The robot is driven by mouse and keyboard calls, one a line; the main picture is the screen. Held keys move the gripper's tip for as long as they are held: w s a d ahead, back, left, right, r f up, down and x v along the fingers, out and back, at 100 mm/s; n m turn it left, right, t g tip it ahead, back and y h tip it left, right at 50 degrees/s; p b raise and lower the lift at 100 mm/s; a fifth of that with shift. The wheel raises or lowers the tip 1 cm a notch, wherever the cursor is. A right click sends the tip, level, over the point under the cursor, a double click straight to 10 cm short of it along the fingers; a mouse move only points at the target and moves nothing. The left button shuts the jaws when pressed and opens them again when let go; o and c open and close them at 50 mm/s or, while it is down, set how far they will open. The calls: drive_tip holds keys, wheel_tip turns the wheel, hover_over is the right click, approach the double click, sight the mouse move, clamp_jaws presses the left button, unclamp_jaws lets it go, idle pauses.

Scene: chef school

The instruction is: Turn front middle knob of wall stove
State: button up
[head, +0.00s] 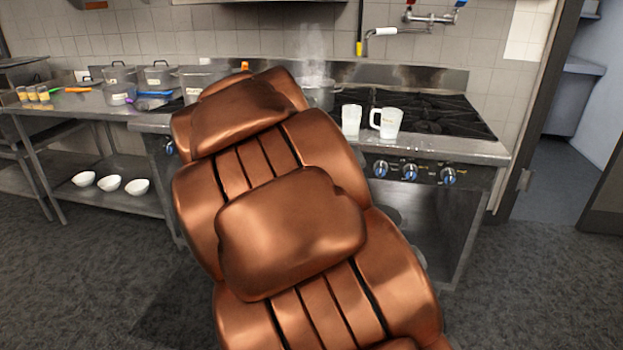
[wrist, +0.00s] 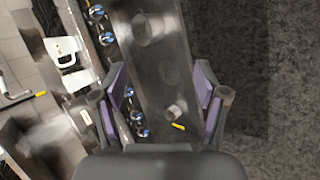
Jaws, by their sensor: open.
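The wall stove (head: 440,148) is a steel range with black burner grates. Round blue-and-silver knobs line its front panel. In the head view, three show right of my arm: a left one (head: 381,168), a middle one (head: 410,171) and a right one (head: 448,176). My copper arm hides the panel's centre and my gripper. In the wrist view, my gripper (wrist: 158,85) is open and empty, with purple-padded fingers. A knob (wrist: 128,91) shows beside the left finger, with others (wrist: 136,117) below it. I cannot tell which is the front middle knob, or whether a finger touches one.
Two white mugs, left (head: 351,120) and right (head: 387,122), stand near the stove's front edge. A steaming pot (head: 318,94) sits behind them. A steel table (head: 90,105) with containers stands left, bowls (head: 109,183) on its shelf. The floor (head: 540,270) at right is clear.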

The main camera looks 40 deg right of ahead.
drive_tip(key=w+d+f+n+t+h+b, duration=0.25)
drive_tip(key=w+d+n+h+b, duration=0.45)
drive_tip(key=w+d+b, duration=0.7)
drive_tip(key=w+d+f+n+t+b, duration=0.45)
drive_tip(key=w+f+n, duration=0.25)
drive_tip(key=w+f, duration=0.25)
drive_tip(key=w+d+f+n+t+b, duration=0.35)
drive_tip(key=w+d+f+n, duration=0.25)
drive_tip(key=w+f+n, duration=0.4)
drive_tip(key=shift+w+d+r+m+g+y+p, duration=0.15)
drive_tip(key=shift+w+d+r+m, duration=0.2)
drive_tip(key=shift+w+d, duration=0.5)
drive_tip(key=shift+w+d+r+m+y+p, duration=0.1)
drive_tip(key=shift+w+d+r+m+p, duration=0.1)
drive_tip(key=shift+w+d+m, duration=0.45)
drive_tip(key=shift+w+d+r+m+g+y+p, duration=0.1)
drive_tip(key=shift+w+d+r+m+y, duration=0.15)
drive_tip(key=shift+w+d, duration=0.8)
drive_tip(key=shift+w+d+f, duration=0.2)
drive_tip(key=shift+d, duration=0.25)
drive_tip(key=c, duration=1.2)
